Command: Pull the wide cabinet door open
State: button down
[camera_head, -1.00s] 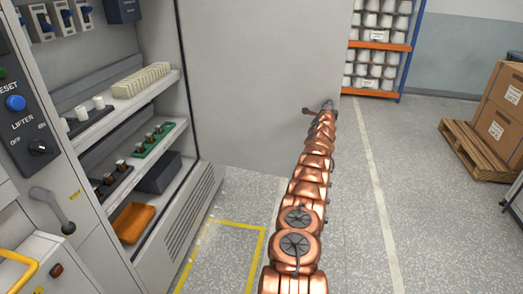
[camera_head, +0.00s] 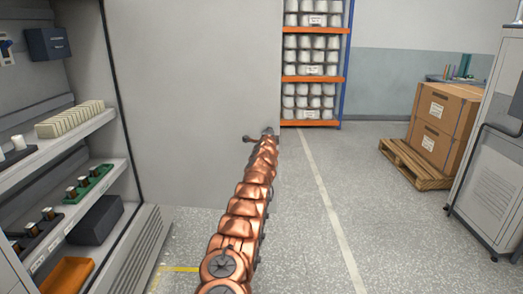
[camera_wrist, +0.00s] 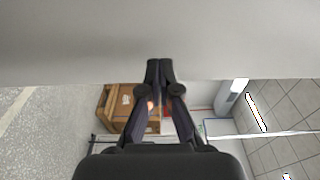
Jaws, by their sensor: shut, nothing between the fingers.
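The wide cabinet door (camera_head: 190,90) is a plain pale grey panel. It stands swung well out from the cabinet (camera_head: 140,245), whose shelves are exposed on the left. A small dark handle (camera_head: 249,139) shows near the door's free edge, beside my gripper (camera_head: 268,132). In the head view my gripper is small and partly hidden by my copper-coloured arm. In the wrist view my gripper (camera_wrist: 160,65) has its dark fingertips together with nothing between them. A pale grey surface spans the top of that view, close to the tips; I cannot tell if they touch it.
Cabinet shelves hold white blocks (camera_head: 70,118), a green rack (camera_head: 88,187) and an orange tray (camera_head: 67,274). An orange-and-blue spool rack (camera_head: 312,78) stands behind the door. Boxes (camera_head: 445,120) on a pallet (camera_head: 415,164) and a grey cabinet (camera_head: 492,150) stand right. Floor between is clear.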

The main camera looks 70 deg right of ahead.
jog(key=b+v, duration=0.8)
jog(key=v, duration=0.1)
jog(key=shift+s+a, duration=0.2)
jog(key=shift+s, duration=0.1)
dwell(0.8)
jog(key=shift+s+a+b, duration=0.25)
jog(key=shift+a+b, duration=0.05)
jog(key=shift+b, duration=0.5)
jog(key=shift+w+a+b, duration=0.1)
jog(key=shift+a+b, duration=0.6)
jog(key=shift+b, duration=0.35)
